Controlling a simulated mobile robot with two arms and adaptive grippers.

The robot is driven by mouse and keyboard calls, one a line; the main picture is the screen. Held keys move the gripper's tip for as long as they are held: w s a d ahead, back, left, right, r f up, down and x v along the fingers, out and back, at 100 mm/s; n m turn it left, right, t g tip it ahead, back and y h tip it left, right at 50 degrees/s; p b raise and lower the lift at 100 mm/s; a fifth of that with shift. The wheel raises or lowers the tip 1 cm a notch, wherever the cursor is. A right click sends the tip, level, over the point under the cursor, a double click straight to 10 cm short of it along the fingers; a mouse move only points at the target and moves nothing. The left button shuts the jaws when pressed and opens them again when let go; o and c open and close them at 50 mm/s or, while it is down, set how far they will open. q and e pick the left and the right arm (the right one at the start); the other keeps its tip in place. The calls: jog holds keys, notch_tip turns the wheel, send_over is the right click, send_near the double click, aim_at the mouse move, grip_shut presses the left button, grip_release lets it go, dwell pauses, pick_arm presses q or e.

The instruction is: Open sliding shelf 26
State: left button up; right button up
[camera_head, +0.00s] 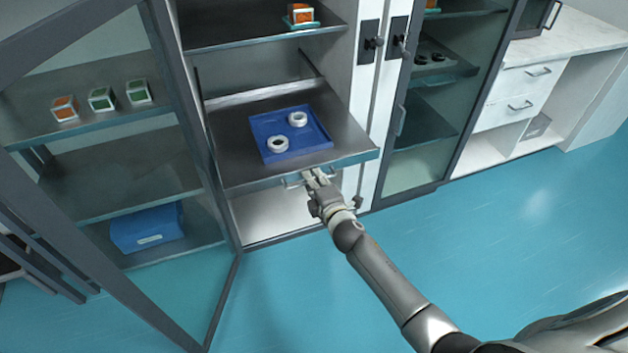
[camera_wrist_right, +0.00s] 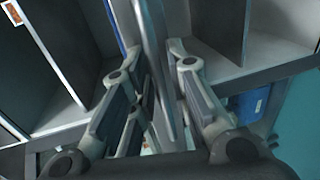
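A sliding shelf (camera_head: 226,150) in the open cabinet stands pulled out past the cabinet front, with a blue tray (camera_head: 262,128) and two white rings on it. The number 26 cannot be read. The shelf's handle (camera_head: 292,184) is on its front edge. My right gripper (camera_head: 315,178) is at the right part of this handle. In the right wrist view its fingers (camera_wrist_right: 160,85) lie close on both sides of a grey bar, and it looks shut on it. The fingertips are small in the head view. My left gripper is not in view.
A glass door (camera_head: 110,195) stands open at the left. A closed glass cabinet (camera_head: 415,150) stands to the right, with latches (camera_head: 372,42) on the post between. An upper shelf (camera_head: 235,32) holds an orange box. The blue floor (camera_head: 300,300) in front is clear.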

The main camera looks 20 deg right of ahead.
jog(key=shift+s, duration=0.1)
jog(key=v, duration=1.2)
jog(key=s+d+f+m+g, duration=0.1)
jog(key=s+f+m+g, duration=0.45)
jog(key=f, duration=0.95)
jog(key=s+d+f+m+g, duration=0.1)
jog(key=s+f+m+g, duration=0.1)
jog(key=s+f, duration=1)
jog(key=s+f+m+g, duration=0.3)
jog(key=s+f, duration=0.6)
jog(key=s, duration=0.4)
jog(key=s+f+m+g, duration=0.4)
jog(key=s+f, duration=0.6)
jog(key=s, duration=0.4)
jog(key=shift+d+m+h, duration=0.25)
jog(key=shift+m+h, duration=0.05)
jog(key=shift+m, duration=0.45)
jog(key=shift+s+r, duration=0.1)
jog(key=shift+s, duration=0.15)
